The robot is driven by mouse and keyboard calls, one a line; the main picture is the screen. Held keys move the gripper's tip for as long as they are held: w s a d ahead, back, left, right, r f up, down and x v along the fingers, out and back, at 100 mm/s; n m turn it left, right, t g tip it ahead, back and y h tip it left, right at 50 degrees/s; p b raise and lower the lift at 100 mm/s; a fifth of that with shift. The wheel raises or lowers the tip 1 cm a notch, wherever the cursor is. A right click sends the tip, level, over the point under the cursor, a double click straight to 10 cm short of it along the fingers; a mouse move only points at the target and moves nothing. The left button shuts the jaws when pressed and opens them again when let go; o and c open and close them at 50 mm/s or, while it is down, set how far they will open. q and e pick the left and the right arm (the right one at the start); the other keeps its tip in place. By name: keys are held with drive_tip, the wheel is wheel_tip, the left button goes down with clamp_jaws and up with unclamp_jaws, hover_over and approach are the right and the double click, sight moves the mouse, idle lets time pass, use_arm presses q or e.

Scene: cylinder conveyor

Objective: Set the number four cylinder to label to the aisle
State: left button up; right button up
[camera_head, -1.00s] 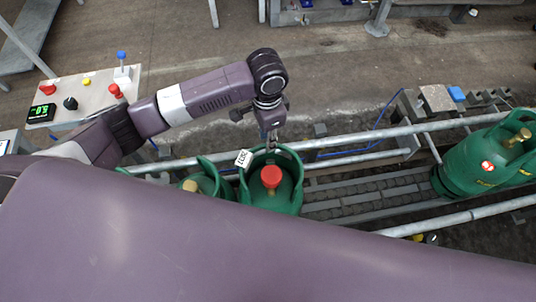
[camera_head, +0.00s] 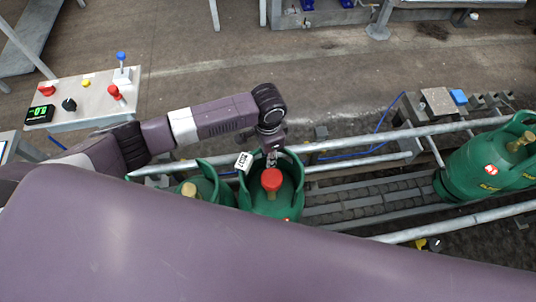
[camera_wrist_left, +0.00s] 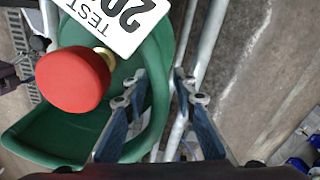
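A green cylinder with a red cap (camera_head: 271,207) stands on the conveyor in the head view. Its white tag (camera_head: 243,161) hangs at the collar; in the left wrist view the tag (camera_wrist_left: 115,18) reads "TEST 20", partly cut off. My left gripper (camera_head: 271,158) is at the far side of this collar. In the left wrist view its fingers (camera_wrist_left: 160,75) are apart, with the collar rim (camera_wrist_left: 157,95) between them. Another green cylinder with a brass valve (camera_head: 189,189) stands close on the left. I cannot tell which is number four.
Metal rails (camera_head: 390,136) run along both sides. A control panel (camera_head: 92,100) with buttons and a display is at the left. My own purple arm covers the lower foreground. The conveyor between the cylinders is clear.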

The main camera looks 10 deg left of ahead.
use_arm(q)
drive_tip(key=shift+c, duration=0.5)
clamp_jaws()
drive_tip(key=shift+r, duration=0.1)
